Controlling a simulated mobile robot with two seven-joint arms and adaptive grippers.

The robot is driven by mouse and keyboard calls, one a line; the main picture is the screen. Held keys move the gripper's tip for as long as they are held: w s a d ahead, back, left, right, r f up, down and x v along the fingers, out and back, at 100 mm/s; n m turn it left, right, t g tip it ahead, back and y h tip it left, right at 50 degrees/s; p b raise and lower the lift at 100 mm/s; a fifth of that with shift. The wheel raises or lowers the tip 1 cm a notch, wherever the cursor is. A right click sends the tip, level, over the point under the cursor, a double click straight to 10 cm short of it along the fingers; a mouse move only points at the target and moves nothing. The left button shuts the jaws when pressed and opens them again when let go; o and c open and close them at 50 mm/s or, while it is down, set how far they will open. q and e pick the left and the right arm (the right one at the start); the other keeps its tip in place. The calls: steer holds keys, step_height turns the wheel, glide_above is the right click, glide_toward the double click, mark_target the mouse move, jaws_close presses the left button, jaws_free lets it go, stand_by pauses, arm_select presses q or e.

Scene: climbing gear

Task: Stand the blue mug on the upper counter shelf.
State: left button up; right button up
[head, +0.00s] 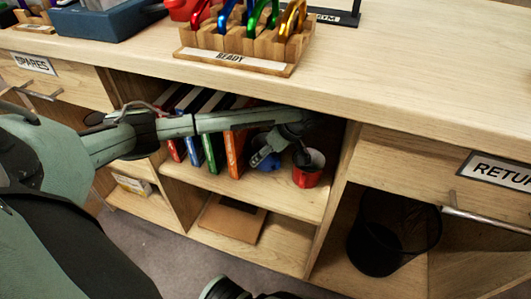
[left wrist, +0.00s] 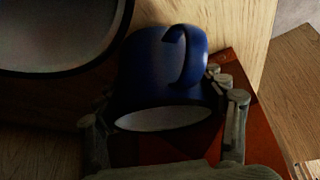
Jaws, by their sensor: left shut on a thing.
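The blue mug (head: 267,163) is inside the upper open shelf (head: 245,190) under the counter, partly hidden by my left gripper (head: 278,152). In the left wrist view the blue mug (left wrist: 160,72) sits between the fingers of my left gripper (left wrist: 168,118), with its handle and pale rim showing. The gripper is shut on it. I cannot tell whether its base touches the shelf board.
A red mug (head: 308,170) stands right of the blue mug, close to it. Several upright books, one orange (head: 235,150), stand to the left. The front of the shelf is clear. A black mesh bin (head: 385,240) is in the right bay. A rack of carabiners (head: 235,62) is on top.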

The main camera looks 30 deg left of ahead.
arm_select(q)
steer(key=shift+f, duration=0.3)
steer(key=shift+f, duration=0.15)
steer(key=o, duration=1.2)
steer(key=shift+o, duration=0.2)
steer(key=shift+r, duration=0.2)
steer(key=v, duration=0.7)
steer(key=shift+d+r, duration=0.15)
